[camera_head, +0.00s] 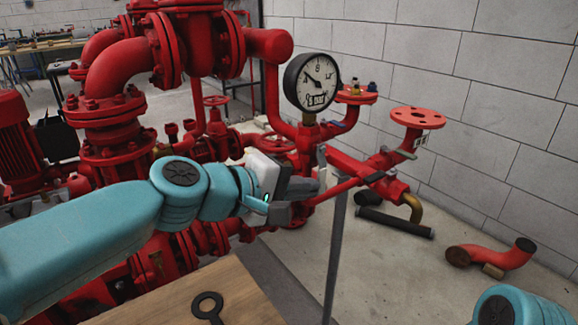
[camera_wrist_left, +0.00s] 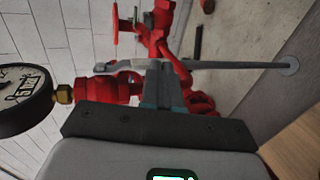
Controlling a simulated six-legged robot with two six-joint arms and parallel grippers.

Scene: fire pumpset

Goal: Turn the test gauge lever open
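The pressure gauge (camera_head: 311,82) has a white dial and black rim and stands on a brass fitting above red pipework. A grey, lever-like bar (camera_head: 322,160) stands nearly upright below it, at the fingers of my left gripper (camera_head: 312,187). In the left wrist view the gauge (camera_wrist_left: 22,98) is at the left edge, and the grey bar (camera_wrist_left: 110,70) runs from beside the red valve body toward my left gripper (camera_wrist_left: 163,85). The fingers look close together at the bar's end; whether they grip it is unclear. My right gripper is out of view.
A thin grey post (camera_head: 335,245) stands just below the gripper. Red flanged pipes (camera_head: 115,75) crowd the left. A wooden tabletop (camera_head: 185,300) with a black ring-shaped tool (camera_head: 207,306) is in front. Loose pipe pieces (camera_head: 495,256) lie on the floor by the block wall.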

